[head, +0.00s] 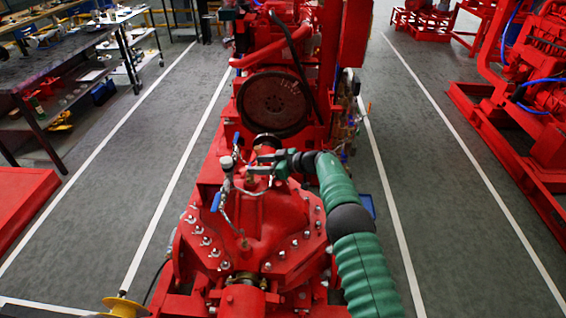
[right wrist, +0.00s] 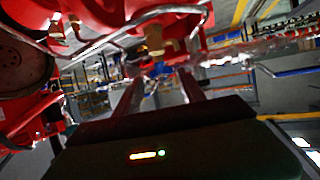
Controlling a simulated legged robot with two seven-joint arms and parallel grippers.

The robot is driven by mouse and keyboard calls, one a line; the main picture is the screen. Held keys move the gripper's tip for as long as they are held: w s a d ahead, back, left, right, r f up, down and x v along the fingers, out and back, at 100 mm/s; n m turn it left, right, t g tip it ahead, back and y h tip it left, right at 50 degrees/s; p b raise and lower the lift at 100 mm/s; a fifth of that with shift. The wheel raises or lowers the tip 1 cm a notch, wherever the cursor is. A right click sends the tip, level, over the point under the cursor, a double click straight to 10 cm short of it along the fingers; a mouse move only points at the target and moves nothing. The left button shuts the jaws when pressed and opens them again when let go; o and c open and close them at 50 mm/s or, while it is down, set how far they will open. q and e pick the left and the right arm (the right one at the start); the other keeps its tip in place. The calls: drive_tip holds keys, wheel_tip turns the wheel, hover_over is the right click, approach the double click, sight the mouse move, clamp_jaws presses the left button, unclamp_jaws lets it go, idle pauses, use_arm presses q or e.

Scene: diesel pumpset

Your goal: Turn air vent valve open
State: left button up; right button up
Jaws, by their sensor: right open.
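The red pump (head: 262,215) stands in the lower middle of the head view, with thin metal piping and small valve fittings on top. One blue valve handle (head: 237,137) stands upright near the top of the piping. Another blue handle (head: 215,202) hangs lower on the left. I cannot tell which belongs to the air vent valve. My right gripper (head: 260,165) is open, its fingers pointing left close to the piping, right of both handles. In the right wrist view, a brass fitting (right wrist: 155,40) lies beyond the two spread fingers. Contact cannot be told. My left gripper is out of view.
The large red engine (head: 275,100) stands behind the pump. A workbench (head: 60,65) with tools is at the upper left, and more red machinery (head: 535,75) is at the right. Grey floor with white lines lies free on both sides.

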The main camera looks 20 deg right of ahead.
drive_tip(key=v, duration=1.4)
drive_tip(key=shift+d, duration=0.3)
drive_tip(key=shift+r, duration=0.2)
